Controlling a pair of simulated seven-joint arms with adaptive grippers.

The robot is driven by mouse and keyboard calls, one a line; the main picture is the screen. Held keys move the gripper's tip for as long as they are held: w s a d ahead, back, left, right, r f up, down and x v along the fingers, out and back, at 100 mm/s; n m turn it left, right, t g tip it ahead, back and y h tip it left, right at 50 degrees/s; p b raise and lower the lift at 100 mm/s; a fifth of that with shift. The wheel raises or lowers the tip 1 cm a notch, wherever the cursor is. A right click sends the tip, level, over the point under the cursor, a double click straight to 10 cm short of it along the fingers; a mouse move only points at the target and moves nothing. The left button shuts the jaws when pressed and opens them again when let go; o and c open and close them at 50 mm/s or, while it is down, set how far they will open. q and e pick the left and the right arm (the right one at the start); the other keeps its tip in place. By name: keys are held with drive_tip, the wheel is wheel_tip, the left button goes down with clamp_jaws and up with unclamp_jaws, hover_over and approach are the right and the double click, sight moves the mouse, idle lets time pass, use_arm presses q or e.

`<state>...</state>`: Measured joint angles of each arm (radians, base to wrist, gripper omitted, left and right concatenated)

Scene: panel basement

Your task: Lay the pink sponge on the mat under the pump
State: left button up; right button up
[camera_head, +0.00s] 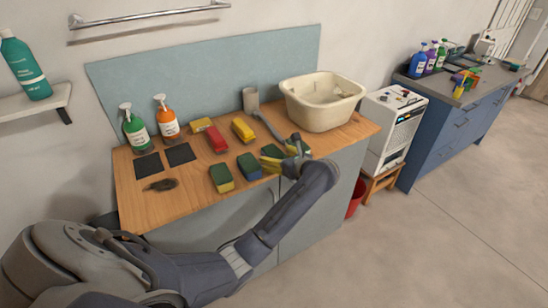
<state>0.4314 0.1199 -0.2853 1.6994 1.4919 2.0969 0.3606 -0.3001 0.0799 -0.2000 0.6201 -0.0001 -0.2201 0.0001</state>
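A pinkish-red sponge (215,139) lies on the wooden counter, left of centre. Two dark square mats lie side by side: the left mat (148,165) is in front of a green pump bottle (134,130), the right mat (180,154) in front of an orange pump bottle (167,118). Both mats look bare. My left gripper (286,158) is at the counter's right front, beside a green-and-yellow sponge (270,152), well right of the pinkish-red one. Its fingers are small and overlap the sponges, so I cannot tell whether it is open or shut. My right gripper is not in view.
Yellow sponges (243,129) and green-topped sponges (221,178) surround the pinkish-red one. A dark brush-like item (161,185) lies before the left mat. A grey cup (250,100), a long-handled grey tool (268,124) and a cream basin (322,100) stand further right.

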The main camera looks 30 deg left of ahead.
sight(278, 155)
use_arm(q)
drive_tip(key=c, duration=0.9)
wheel_tip(278, 155, up, 20)
drive_tip(key=d+m+t+h, duration=0.2)
drive_tip(key=d+m+h, duration=0.2)
drive_tip(key=d, duration=0.1)
drive_tip(key=d+r+m+t+h, duration=0.1)
drive_tip(key=d+m+t+h, duration=0.2)
drive_tip(key=d, duration=0.3)
drive_tip(key=d+m+t+h, duration=0.3)
drive_tip(key=d+m+h, duration=0.2)
drive_tip(key=d+m, duration=0.1)
drive_tip(key=shift+d+r, duration=0.15)
drive_tip(key=shift+d, duration=0.05)
idle(0.4)
